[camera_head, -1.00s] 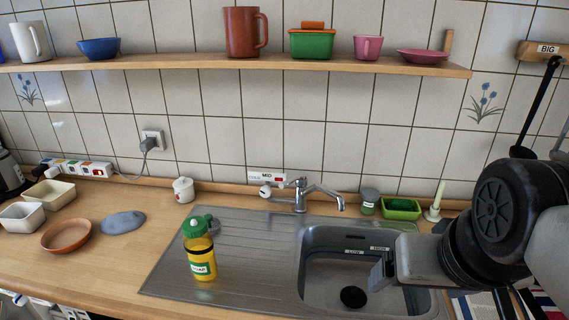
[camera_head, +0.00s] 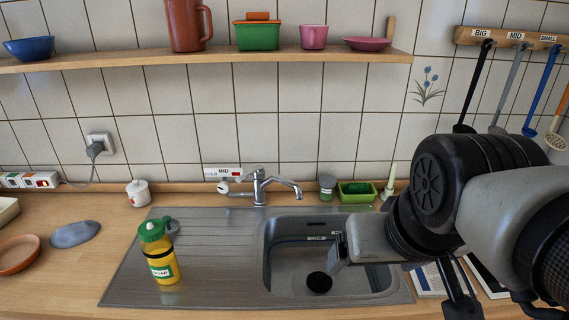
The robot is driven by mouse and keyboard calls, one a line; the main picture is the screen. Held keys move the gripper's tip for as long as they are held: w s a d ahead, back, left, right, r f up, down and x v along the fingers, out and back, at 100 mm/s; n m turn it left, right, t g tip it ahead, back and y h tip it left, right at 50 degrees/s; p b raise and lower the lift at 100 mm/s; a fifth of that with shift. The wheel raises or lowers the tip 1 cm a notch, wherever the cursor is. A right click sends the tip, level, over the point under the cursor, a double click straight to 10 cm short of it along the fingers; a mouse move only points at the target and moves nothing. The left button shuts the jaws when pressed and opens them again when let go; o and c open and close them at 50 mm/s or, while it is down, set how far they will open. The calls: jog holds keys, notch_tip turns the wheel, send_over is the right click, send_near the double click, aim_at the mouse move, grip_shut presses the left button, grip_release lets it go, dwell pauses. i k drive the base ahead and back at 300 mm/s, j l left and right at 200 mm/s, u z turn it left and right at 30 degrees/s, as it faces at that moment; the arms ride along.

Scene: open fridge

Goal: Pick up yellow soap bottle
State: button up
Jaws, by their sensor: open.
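The yellow soap bottle (camera_head: 161,262) has a green cap, a dark band and a white label reading SOAP. It stands upright on the drainboard, left of the sink basin. My gripper (camera_head: 338,248) is over the right part of the basin, well to the right of the bottle and apart from it. Its fingers point left and look open, with nothing seen between them.
A metal sink (camera_head: 225,286) with a tap (camera_head: 260,188) lies between gripper and bottle. A grey stone-like piece (camera_head: 75,234) and a brown plate (camera_head: 16,256) are at left. A shelf (camera_head: 210,58) with dishes runs above. Utensils (camera_head: 513,85) hang at right.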

aim_at(160, 255)
jog(key=k+j+u, duration=0.15)
jog(key=j+u, duration=0.25)
jog(key=k+j+u, duration=0.1)
jog(key=j+u, duration=0.25)
jog(key=j, duration=0.15)
jog(key=j+u, duration=0.4)
